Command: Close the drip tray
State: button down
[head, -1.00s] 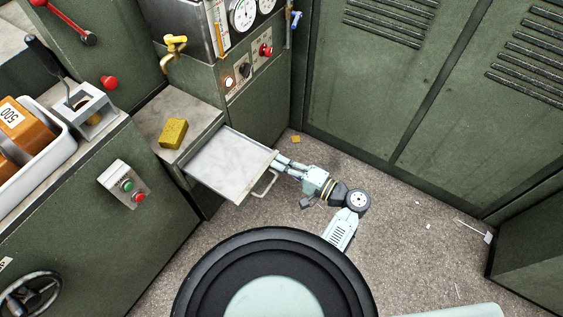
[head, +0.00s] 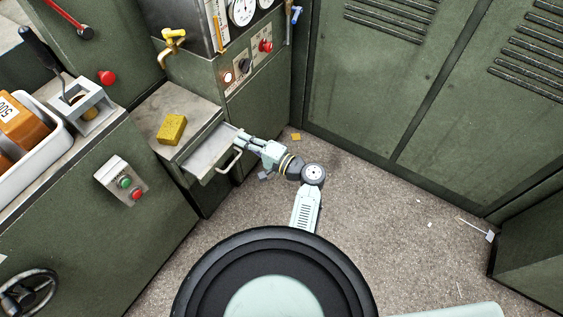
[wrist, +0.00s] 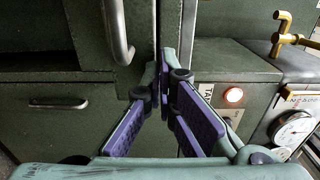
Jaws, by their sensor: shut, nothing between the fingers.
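The drip tray (head: 207,151) is a grey metal drawer at the end of the worktop, partly pulled out in the head view. Its curved handle (head: 230,161) is on the front face; a pale bar handle also shows in the wrist view (wrist: 119,32). My gripper (head: 240,139) is shut and empty, with its fingertips at the tray's front, to the right of the handle. In the wrist view the purple-padded fingers (wrist: 163,84) converge by the edge of the front panel. I cannot tell whether they touch it.
A yellow sponge (head: 172,129) lies on the worktop behind the tray. A brass tap (head: 171,45) and a control panel (head: 245,67) are above. A switch box (head: 122,182) is on the left cabinet. Floor to the right is mostly clear, with small scraps.

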aim_at(226, 136)
jog(key=b+x, duration=0.1)
jog(key=x, duration=0.5)
jog(key=shift+w+a+f, duration=0.1)
jog(key=shift+w+a, duration=0.05)
jog(key=shift+a, duration=0.05)
jog(key=shift+w+a+b, duration=0.3)
jog(key=shift+a+b, duration=0.05)
